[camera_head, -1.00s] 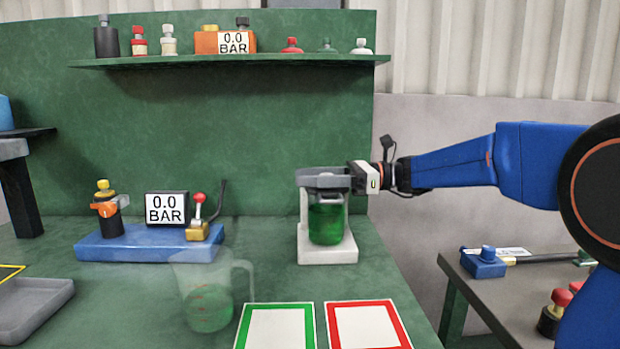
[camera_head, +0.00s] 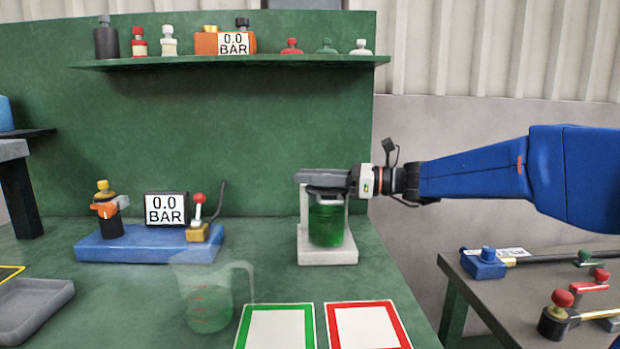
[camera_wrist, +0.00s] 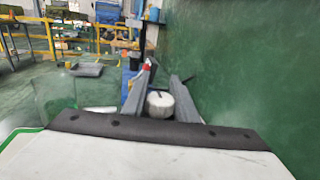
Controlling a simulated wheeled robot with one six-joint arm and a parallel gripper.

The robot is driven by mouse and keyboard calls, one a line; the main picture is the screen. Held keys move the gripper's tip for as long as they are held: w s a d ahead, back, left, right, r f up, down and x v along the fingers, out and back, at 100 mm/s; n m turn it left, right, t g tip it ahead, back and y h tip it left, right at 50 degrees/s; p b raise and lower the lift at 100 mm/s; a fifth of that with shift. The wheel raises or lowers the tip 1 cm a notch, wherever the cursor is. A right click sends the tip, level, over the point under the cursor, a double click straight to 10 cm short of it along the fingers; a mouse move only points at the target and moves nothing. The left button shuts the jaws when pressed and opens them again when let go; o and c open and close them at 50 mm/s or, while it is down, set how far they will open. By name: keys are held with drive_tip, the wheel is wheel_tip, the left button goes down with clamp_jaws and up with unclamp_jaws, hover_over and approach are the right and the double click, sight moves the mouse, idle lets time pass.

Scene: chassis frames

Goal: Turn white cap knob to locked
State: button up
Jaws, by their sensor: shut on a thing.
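A clear container of green liquid (camera_head: 326,222) stands upright in a white stand (camera_head: 328,257) on the green bench. My gripper (camera_head: 322,183) is level at the top of this container, reaching in from the right. In the wrist view a round white cap knob (camera_wrist: 160,104) sits between my two grey fingers (camera_wrist: 160,92), and the gripper is shut on it. In the head view my fingers hide the knob. No locked marking can be made out.
A blue base (camera_head: 150,247) with a gauge (camera_head: 166,209) and a red-knobbed lever (camera_head: 198,205) stands left. A clear jug (camera_head: 209,300) and green (camera_head: 275,308) and red-framed (camera_head: 366,308) cards lie in front. A shelf (camera_head: 230,62) with bottles hangs above.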

drive_tip(key=o, duration=1.1)
drive_tip(key=shift+c, duration=0.2)
drive_tip(key=shift+d, duration=0.15)
drive_tip(key=v, duration=1.7)
drive_tip(key=shift+s+d, duration=0.15)
